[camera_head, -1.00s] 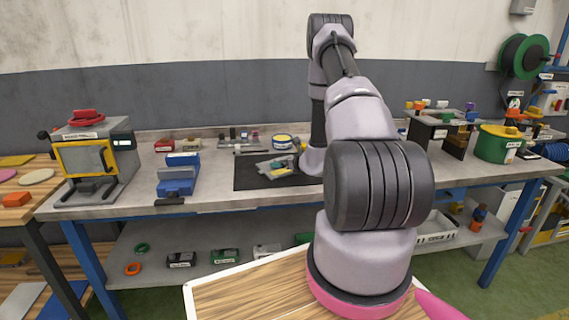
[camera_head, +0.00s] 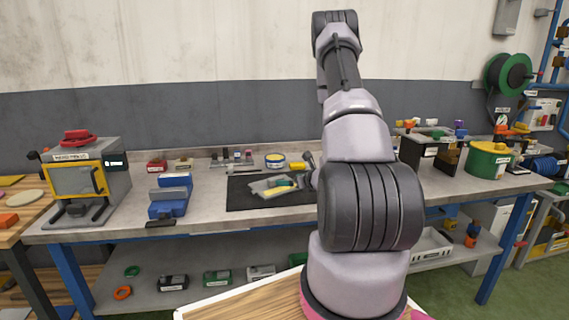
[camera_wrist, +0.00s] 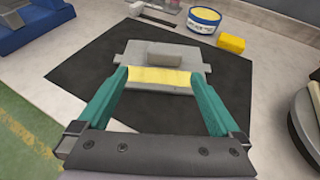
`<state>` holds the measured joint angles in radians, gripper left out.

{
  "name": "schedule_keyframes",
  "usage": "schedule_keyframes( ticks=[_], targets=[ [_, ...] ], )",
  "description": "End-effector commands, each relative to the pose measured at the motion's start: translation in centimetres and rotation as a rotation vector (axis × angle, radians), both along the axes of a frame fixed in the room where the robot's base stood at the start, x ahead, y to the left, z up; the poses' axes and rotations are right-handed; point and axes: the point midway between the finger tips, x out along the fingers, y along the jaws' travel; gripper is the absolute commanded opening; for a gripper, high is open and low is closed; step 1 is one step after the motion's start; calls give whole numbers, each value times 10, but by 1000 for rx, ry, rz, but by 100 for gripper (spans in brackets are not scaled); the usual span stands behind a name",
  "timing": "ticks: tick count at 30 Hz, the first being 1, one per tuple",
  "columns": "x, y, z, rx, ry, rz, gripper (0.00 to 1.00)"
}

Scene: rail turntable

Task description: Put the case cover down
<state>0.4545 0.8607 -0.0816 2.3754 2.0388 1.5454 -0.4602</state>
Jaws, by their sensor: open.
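The case cover (camera_wrist: 134,50) is a light grey plate with a raised grey block and a yellow strip. It appears to lie flat on the black mat (camera_wrist: 80,75). In the head view the cover (camera_head: 262,188) is on the mat (camera_head: 240,198) in the middle of the bench, partly hidden by my gripper. My gripper (camera_wrist: 159,76) is open, with its teal fingers apart on either side of the yellow strip. Whether the fingertips touch the cover cannot be told. In the head view my gripper (camera_head: 286,181) is small beside my arm.
A blue vise (camera_head: 170,197) and a grey machine with a yellow-framed door (camera_head: 78,180) stand left on the bench. A round yellow-and-blue tin (camera_wrist: 203,20) and a yellow block (camera_wrist: 231,43) sit behind the mat. Bare mat surrounds the cover.

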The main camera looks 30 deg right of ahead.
Motion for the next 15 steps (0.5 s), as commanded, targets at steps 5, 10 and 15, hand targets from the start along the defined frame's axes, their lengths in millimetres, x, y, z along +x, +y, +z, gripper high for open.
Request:
schedule_keyframes(
  ticks=[5,10,15],
  targets=[
    [13,61,75,-44,-84,255,100],
    [-10,149,165,-174,-172,643,100],
    [-66,215,229,-390,-228,1004,100]
  ],
)
